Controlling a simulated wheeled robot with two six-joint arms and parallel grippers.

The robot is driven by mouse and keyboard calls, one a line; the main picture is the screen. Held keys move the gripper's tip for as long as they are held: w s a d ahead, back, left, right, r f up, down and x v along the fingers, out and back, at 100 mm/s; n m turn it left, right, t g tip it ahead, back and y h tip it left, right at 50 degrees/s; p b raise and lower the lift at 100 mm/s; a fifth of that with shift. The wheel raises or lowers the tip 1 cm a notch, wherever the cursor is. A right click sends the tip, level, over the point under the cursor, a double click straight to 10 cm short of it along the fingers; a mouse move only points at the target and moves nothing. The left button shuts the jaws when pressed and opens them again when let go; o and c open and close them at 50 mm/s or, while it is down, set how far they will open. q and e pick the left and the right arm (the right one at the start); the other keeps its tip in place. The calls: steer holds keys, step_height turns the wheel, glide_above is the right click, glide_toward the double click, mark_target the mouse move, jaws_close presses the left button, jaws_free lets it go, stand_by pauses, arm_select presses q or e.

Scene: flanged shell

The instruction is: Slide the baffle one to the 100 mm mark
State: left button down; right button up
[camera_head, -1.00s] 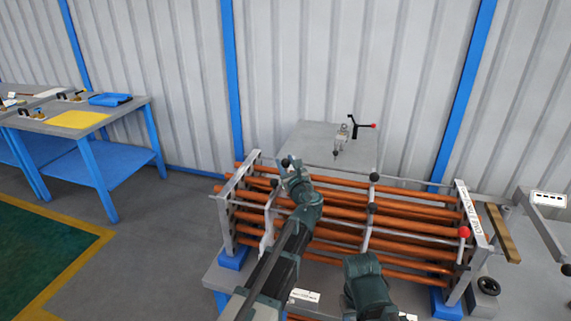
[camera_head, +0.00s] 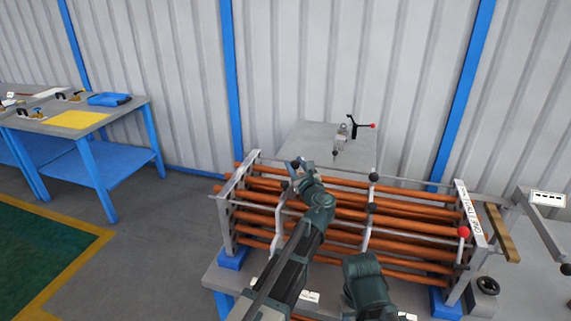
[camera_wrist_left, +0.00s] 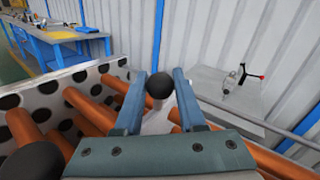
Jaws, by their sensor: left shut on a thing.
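The tube bundle (camera_head: 420,229) of orange-brown rods lies between two pale end plates. Baffle one, the left thin pale plate (camera_head: 280,212), stands across the rods right of the left end plate (camera_head: 232,205). My left gripper (camera_head: 299,166) is at its top, shut on its black ball knob (camera_wrist_left: 160,85), which shows between the two fingers in the left wrist view. My forearm hides part of the plate. A second baffle (camera_head: 370,215) with black knobs stands further right. The mark figures are not readable. My right gripper is not in view.
A thin rail (camera_head: 415,192) runs along the top back. A red knob (camera_head: 463,232) sits near the right end plate (camera_head: 470,225). A grey table with a clamp (camera_head: 340,140) stands behind. The rods between the baffles carry no other plate.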

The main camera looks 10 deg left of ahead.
arm_select(q)
steer(key=d, duration=0.6)
steer(key=shift+s+d, duration=0.15)
steer(key=shift+d, duration=0.25)
steer(key=c, duration=0.5)
jaws_free()
